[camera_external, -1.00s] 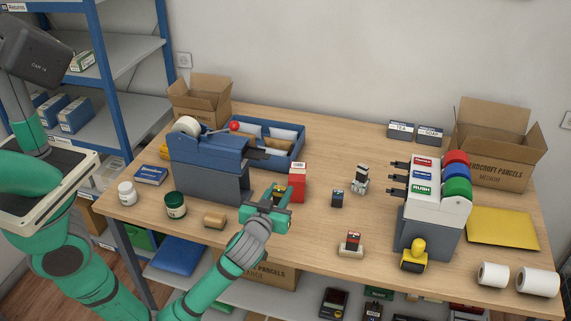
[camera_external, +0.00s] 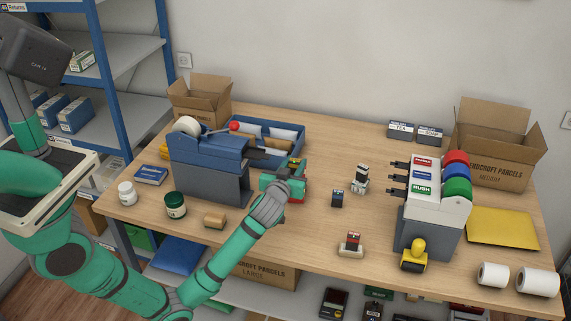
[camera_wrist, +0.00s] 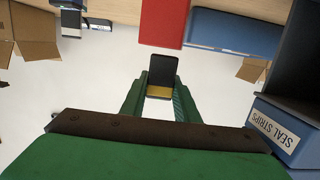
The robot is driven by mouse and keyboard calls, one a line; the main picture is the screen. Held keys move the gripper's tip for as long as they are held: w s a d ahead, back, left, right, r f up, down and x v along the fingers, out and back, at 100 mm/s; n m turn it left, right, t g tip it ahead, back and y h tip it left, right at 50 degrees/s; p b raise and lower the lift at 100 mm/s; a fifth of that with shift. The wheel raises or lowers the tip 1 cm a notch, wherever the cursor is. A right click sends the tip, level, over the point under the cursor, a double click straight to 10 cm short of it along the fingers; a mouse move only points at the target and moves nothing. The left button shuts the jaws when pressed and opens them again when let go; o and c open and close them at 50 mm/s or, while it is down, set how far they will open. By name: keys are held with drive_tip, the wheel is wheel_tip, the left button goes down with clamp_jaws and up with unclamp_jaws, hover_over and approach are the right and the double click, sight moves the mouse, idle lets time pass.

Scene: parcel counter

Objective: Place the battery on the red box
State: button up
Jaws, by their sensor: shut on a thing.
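The battery (camera_wrist: 163,68) is black with a yellow band and sits between the fingers of my gripper (camera_wrist: 162,84) in the wrist view. The fingers are shut on it. The red box (camera_wrist: 165,22) stands just beyond the battery in that view. Whether they touch is unclear. In the external view my gripper (camera_external: 291,173) is at the middle of the table, in front of the red box, and hides most of it. A yellowish bit of the battery (camera_external: 295,162) shows above the fingers.
A blue dispenser (camera_external: 208,165) stands close on the left, with a blue tray (camera_external: 290,135) behind. A dark small block (camera_external: 338,198) and a stamp (camera_external: 360,179) stand to the right. A stamp on a pale base (camera_external: 351,246) is nearer the front edge.

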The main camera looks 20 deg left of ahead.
sight(298, 160)
drive_tip(key=w, duration=0.3)
drive_tip(key=shift+w, duration=0.35)
drive_tip(key=shift+f, duration=0.3)
drive_tip(key=shift+s+d, duration=0.1)
drive_tip(key=shift+f, duration=0.1)
drive_tip(key=o, duration=1.1)
drive_tip(key=s+r, duration=0.2)
drive_tip(key=s, duration=0.9)
drive_tip(key=shift+s, duration=0.4)
